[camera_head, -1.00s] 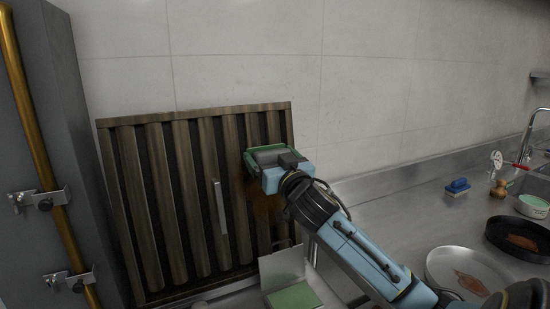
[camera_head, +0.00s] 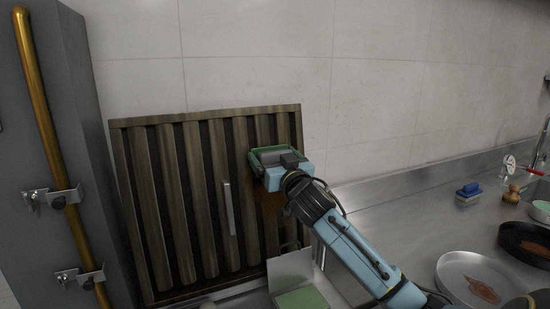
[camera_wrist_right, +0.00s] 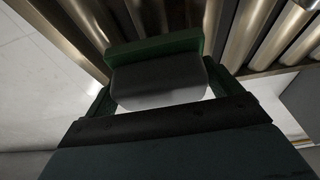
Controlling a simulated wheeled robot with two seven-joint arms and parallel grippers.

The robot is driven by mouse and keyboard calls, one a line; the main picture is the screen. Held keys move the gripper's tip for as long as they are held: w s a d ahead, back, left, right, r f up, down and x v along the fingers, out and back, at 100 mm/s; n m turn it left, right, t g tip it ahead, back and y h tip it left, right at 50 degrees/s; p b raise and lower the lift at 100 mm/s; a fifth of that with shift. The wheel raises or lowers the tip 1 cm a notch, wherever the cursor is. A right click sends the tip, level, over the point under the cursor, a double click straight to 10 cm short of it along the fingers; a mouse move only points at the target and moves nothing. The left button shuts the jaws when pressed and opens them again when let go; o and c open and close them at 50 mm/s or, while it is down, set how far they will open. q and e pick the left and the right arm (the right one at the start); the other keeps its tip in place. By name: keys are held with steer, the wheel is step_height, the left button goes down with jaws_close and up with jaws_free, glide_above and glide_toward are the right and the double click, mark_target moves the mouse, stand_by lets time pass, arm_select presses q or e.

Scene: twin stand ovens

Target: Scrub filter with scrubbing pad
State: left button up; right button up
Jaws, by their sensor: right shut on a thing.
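The filter (camera_head: 170,200) is a dark, ribbed metal panel with a small upright handle, leaning against the tiled wall in the head view. Its ribs (camera_wrist_right: 240,35) also fill the top of the right wrist view. My right gripper (camera_head: 275,163) is at the filter's upper right part, shut on the green scrubbing pad (camera_head: 256,158). In the right wrist view the pad (camera_wrist_right: 155,48) is a green strip with a grey block, between the fingers and up against the ribs. Whether it touches them is hard to tell. A brown smudge shows on the filter just below the gripper. My left gripper is not visible.
An open box with a green pad (camera_head: 300,298) stands below the filter. On the steel counter at right are a blue sponge (camera_head: 468,190), a brush (camera_head: 512,193), a dirty plate (camera_head: 455,268) and a dark pan (camera_head: 508,238). A grey cabinet (camera_head: 85,120) stands at left.

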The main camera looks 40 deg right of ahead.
steer(key=shift+w, duration=0.25)
stand_by(0.7)
steer(key=shift+w+d+f, duration=0.15)
steer(key=shift+w+d, duration=0.1)
steer(key=shift+w, duration=0.35)
stand_by(0.5)
steer(key=shift+s+p, duration=0.1)
steer(key=shift+p, duration=0.3)
